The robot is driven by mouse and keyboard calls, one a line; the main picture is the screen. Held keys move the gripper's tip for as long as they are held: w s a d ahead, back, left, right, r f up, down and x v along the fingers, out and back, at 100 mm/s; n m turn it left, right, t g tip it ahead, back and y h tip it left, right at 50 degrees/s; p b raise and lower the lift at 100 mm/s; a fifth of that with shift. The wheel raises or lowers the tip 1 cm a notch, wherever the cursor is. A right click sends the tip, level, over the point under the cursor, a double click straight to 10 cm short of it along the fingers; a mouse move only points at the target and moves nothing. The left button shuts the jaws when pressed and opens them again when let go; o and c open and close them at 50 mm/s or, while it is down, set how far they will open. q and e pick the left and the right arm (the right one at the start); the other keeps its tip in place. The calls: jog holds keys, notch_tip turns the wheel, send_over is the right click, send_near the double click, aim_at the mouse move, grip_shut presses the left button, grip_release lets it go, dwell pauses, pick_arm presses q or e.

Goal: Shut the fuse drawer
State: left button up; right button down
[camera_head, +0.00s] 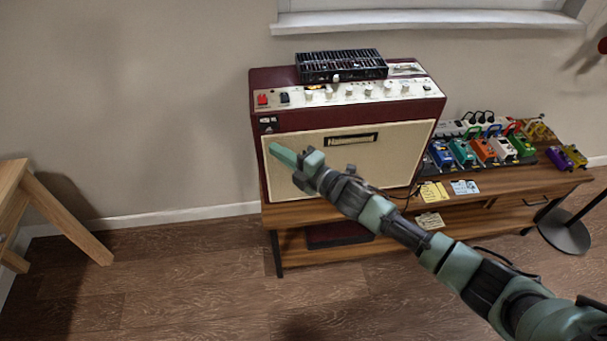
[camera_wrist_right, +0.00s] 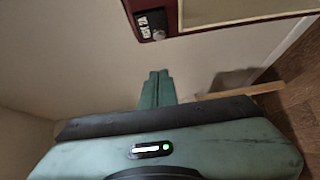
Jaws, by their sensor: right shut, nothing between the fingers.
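A dark red amplifier (camera_head: 262,93) with a cream front grille (camera_head: 380,155) stands on a wooden bench. A small black panel with white markings (camera_head: 268,122) sits at the upper left of its front. This panel also shows in the right wrist view (camera_wrist_right: 151,24), with a round grey part on it. It may be the fuse drawer; I cannot tell whether it stands out or is flush. My right gripper (camera_head: 274,151) is shut and empty, in front of the amplifier's left side, just below the panel in the head view. Its closed fingers show in the right wrist view (camera_wrist_right: 158,78), apart from the panel. My left gripper is not in view.
A black slotted unit (camera_head: 341,65) lies on top of the amplifier. Several coloured pedals (camera_head: 482,149) stand on the bench (camera_head: 470,206) to the right, near paper tags. A wooden stool or table (camera_head: 65,215) stands at left, with open floor between.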

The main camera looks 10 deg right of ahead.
jog(key=d+b+v, duration=0.1)
jog(key=v, duration=0.7)
jog(key=d+f+m+h, duration=0.3)
jog(key=d+f+m, duration=0.1)
jog(key=f, duration=0.6)
jog(key=d+f+m+h, duration=0.3)
jog(key=d+f+m, duration=0.2)
jog(key=f, duration=0.6)
jog(key=s+d+f+m+g+h, duration=0.4)
jog(key=s+f, duration=0.6)
jog(key=f, duration=0.5)
jog(key=s+d+f+m+g, duration=0.35)
jog(key=s+f+m, duration=0.25)
jog(key=s+f, duration=0.75)
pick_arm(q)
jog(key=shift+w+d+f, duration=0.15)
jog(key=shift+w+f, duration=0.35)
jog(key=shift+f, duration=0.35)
pick_arm(e)
jog(key=s+a+f+m+g, duration=0.1)
jog(key=s+f+m+g, duration=0.1)
jog(key=s, duration=1)
jog(key=s+f+m+g+h, duration=0.1)
jog(key=s+f+m+g, duration=0.1)
jog(key=s, duration=1.1)
jog(key=shift+s+a+f+g, duration=0.35)
jog(key=shift+f+g, duration=0.2)
jog(key=shift+f, duration=0.2)
